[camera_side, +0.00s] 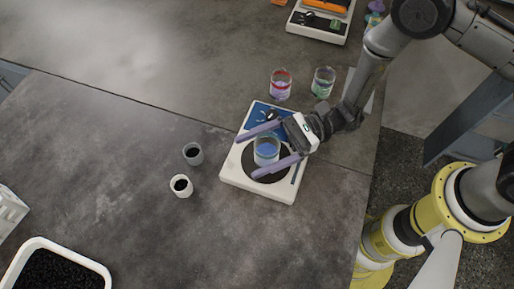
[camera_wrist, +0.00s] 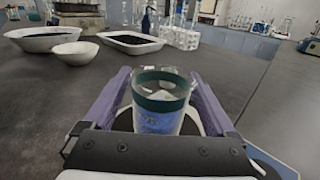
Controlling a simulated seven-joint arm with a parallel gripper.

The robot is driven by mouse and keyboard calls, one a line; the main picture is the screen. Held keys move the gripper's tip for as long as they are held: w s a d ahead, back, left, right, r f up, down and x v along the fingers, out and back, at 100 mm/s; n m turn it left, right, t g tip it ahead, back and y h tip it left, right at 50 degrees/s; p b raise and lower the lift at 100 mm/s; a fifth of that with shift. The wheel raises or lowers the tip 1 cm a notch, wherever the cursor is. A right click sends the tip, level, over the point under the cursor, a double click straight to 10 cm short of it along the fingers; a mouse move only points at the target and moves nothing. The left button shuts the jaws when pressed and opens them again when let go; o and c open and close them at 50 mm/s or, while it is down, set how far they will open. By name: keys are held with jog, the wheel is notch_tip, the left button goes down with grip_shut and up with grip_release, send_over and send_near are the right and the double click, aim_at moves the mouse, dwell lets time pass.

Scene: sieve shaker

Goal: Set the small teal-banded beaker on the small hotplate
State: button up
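The small teal-banded beaker (camera_wrist: 158,105), clear glass with blue contents, appears to stand upright on the hotplate's round black top. It also shows in the side view (camera_side: 266,151). The small hotplate (camera_side: 233,172) is white with a blue panel and a black heating disc. Its disc shows around the beaker's foot in the wrist view. My gripper (camera_side: 245,158) has its two lilac fingers spread on either side of the beaker. Gaps show between the fingers and the glass, so it is open. The wrist view shows the gripper (camera_wrist: 160,80) around the beaker.
A red-banded beaker (camera_side: 281,85) and a green-banded beaker (camera_side: 323,83) stand behind the hotplate. Two small cups, grey (camera_side: 193,154) and white (camera_side: 181,186), hold dark material at left. A white tray of black granules (camera_side: 101,266) lies front left. Another device (camera_side: 318,26) is at the back.

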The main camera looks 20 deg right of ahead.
jog(key=shift+r, duration=0.2)
jog(key=d, duration=1.2)
jog(key=shift+s+r, duration=0.1)
jog(key=shift+r, duration=0.2)
jog(key=s+d+r+n+g+h, duration=0.55)
jog(key=s+r+n+h, duration=0.2)
jog(key=r+n, duration=0.3)
jog(key=s+d+r+n+t+h, duration=0.2)
jog(key=d+r+n+t+h, duration=0.1)
jog(key=d, duration=0.6)
jog(key=s+d+r+n+t+h, duration=0.2)
jog(key=d+r+n+t+h, duration=0.2)
jog(key=d+t+h, duration=0.3)
jog(key=d+r+t, duration=0.1)
jog(key=d, duration=0.2)
jog(key=shift+d, duration=0.25)
